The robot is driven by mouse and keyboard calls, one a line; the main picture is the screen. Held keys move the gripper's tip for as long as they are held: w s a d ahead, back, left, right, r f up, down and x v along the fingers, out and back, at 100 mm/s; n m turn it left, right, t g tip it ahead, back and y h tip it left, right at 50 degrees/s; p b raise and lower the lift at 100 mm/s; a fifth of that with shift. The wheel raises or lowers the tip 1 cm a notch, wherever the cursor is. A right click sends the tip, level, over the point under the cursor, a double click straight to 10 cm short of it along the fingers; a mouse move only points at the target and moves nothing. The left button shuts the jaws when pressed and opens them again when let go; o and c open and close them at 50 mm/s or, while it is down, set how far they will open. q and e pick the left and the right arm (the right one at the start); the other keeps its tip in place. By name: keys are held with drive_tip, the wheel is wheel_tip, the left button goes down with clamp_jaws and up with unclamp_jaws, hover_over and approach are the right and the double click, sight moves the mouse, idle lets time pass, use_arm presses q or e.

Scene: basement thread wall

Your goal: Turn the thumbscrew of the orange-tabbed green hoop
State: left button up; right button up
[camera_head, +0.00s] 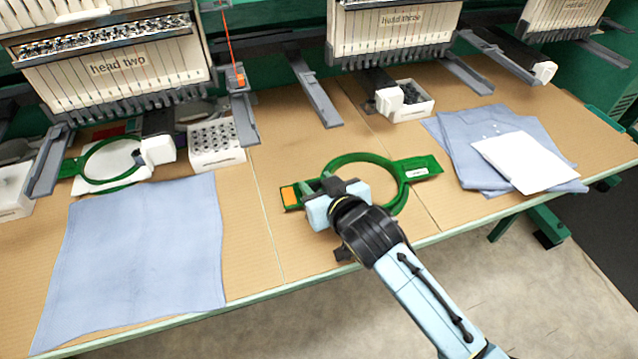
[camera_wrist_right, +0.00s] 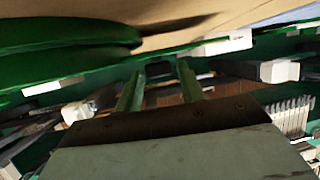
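The orange-tabbed green hoop (camera_head: 362,157) lies on the tan table in front of head three. Its orange patch (camera_head: 290,195) is on the left tab; a white label is on the right tab (camera_head: 420,168). My right gripper (camera_head: 325,185) is over the hoop's left side, by the orange tab. In the right wrist view its two fingers (camera_wrist_right: 160,75) stand apart, with a small dark shape beyond or between the tips. I cannot tell whether they touch it. Green hoop curves (camera_wrist_right: 70,38) fill the upper left there. The thumbscrew cannot be made out. My left gripper is out of view.
Another green hoop (camera_head: 112,183) lies at left under head two. White boxes of bobbins (camera_head: 218,158) stand at the back. A blue cloth (camera_head: 140,255) lies front left; folded blue cloths (camera_head: 465,165) with a white sheet (camera_head: 522,162) lie right. Grey machine arms (camera_head: 316,92) overhang the table.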

drive_tip(key=c, duration=0.7)
drive_tip(key=shift+s+a+r+m+h+p, duration=0.1)
drive_tip(key=shift+a+m+h+p, duration=0.1)
drive_tip(key=shift+m+h+p, duration=0.45)
drive_tip(key=shift+m+t+h, duration=0.45)
drive_tip(key=shift+t+h, duration=0.05)
drive_tip(key=shift+h, duration=0.05)
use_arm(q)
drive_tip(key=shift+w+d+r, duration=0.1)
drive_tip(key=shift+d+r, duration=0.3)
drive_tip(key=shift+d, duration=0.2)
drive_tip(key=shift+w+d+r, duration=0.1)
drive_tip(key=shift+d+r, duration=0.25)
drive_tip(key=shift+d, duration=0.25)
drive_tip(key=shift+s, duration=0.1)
use_arm(e)
drive_tip(key=o, duration=0.9)
drive_tip(key=shift+d, duration=0.1)
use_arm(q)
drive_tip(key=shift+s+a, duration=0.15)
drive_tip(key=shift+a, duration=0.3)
use_arm(e)
drive_tip(key=shift+o, duration=0.4)
